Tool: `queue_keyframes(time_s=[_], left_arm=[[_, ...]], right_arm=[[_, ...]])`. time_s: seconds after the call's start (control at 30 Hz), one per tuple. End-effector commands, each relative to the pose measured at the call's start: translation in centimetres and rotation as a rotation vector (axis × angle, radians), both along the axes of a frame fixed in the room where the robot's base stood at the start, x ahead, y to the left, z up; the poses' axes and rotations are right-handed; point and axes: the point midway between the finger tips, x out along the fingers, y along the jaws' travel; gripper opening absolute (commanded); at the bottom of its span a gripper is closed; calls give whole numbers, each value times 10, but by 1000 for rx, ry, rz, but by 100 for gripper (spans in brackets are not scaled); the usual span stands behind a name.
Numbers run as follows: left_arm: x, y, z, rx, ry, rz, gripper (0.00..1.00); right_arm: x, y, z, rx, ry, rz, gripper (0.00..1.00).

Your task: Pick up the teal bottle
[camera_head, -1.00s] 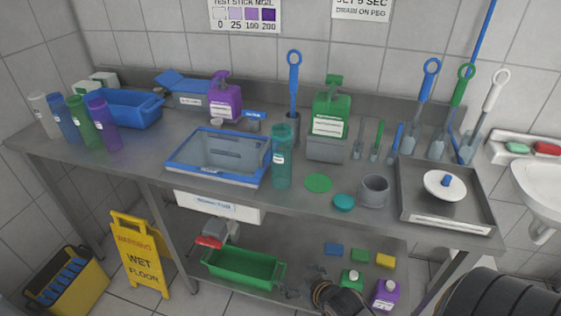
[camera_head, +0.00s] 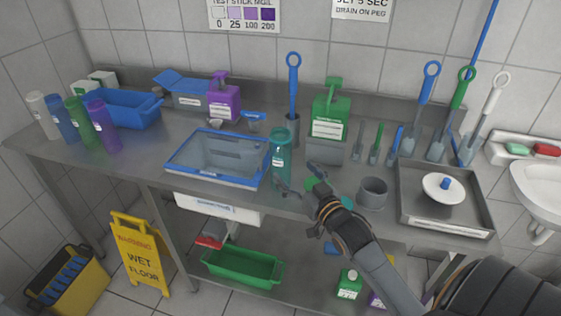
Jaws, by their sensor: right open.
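The teal bottle (camera_head: 281,158) stands upright near the front middle of the steel table, just right of the blue-rimmed tray. My right gripper (camera_head: 299,178) reaches in from the lower right. Its fingers are spread and empty, close to the bottle's lower right side. One finger shows at the bottle's base and the other lies further right; I cannot tell whether either touches it. The gripper and wrist partly cover a green disc (camera_head: 312,183) and a small teal cap (camera_head: 347,202). My left gripper does not show.
The blue-rimmed tray (camera_head: 217,184) lies left of the bottle. A blue-handled brush stands in a grey holder (camera_head: 292,127) behind it. The green pump bottle (camera_head: 330,108) is behind right, and a grey cup (camera_head: 373,192) and a metal tray (camera_head: 447,224) are to the right.

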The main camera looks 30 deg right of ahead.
Motion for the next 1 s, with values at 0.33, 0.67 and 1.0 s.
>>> queue_keyframes(time_s=[0.33,0.67,1.0], left_arm=[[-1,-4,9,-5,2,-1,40],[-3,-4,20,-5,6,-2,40],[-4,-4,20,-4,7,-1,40]], right_arm=[[34,-2,3,0,1,0,83],[76,-5,6,0,2,0,83],[77,-5,5,0,2,1,67]])
